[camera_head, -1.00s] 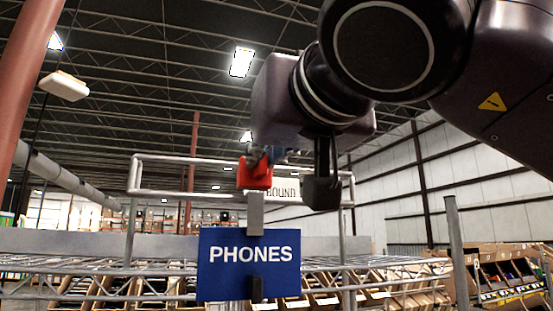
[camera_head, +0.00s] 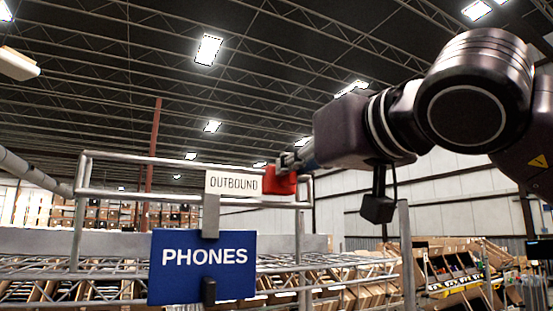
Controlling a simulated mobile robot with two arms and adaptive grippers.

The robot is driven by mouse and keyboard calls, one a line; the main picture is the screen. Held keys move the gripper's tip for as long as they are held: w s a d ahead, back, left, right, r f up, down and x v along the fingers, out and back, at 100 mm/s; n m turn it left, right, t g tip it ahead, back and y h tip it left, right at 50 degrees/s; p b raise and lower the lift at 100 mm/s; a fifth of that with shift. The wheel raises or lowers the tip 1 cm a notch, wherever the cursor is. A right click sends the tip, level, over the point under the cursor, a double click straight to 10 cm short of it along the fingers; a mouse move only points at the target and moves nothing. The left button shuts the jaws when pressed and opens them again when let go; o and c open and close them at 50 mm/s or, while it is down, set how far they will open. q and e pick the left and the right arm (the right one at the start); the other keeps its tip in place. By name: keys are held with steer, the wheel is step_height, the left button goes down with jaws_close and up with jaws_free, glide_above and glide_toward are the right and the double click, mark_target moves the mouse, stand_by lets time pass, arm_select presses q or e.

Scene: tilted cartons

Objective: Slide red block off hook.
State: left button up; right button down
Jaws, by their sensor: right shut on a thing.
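The red block (camera_head: 279,181) is at the top rail of the rack, at the right edge of the white OUTBOUND sign. My right gripper (camera_head: 287,163) comes in from the right and is shut on the red block. Its fingertips are small and partly hidden by the block. The grey hook-like bracket (camera_head: 211,216) stands below the OUTBOUND sign, to the left of the block, and I see a gap between them. Whether the block touches the rail behind it, I cannot tell. My left gripper is not in view.
The white OUTBOUND sign (camera_head: 233,184) and the blue PHONES sign (camera_head: 203,266) are on the bracket. The metal rail (camera_head: 130,194) runs along the rack top. Tilted cartons (camera_head: 345,272) fill the shelf behind.

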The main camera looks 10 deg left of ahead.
steer(key=c, duration=2)
jaws_free()
steer(key=shift+w+d, duration=0.15)
steer(key=shift+d, duration=0.15)
steer(key=v, duration=1.2)
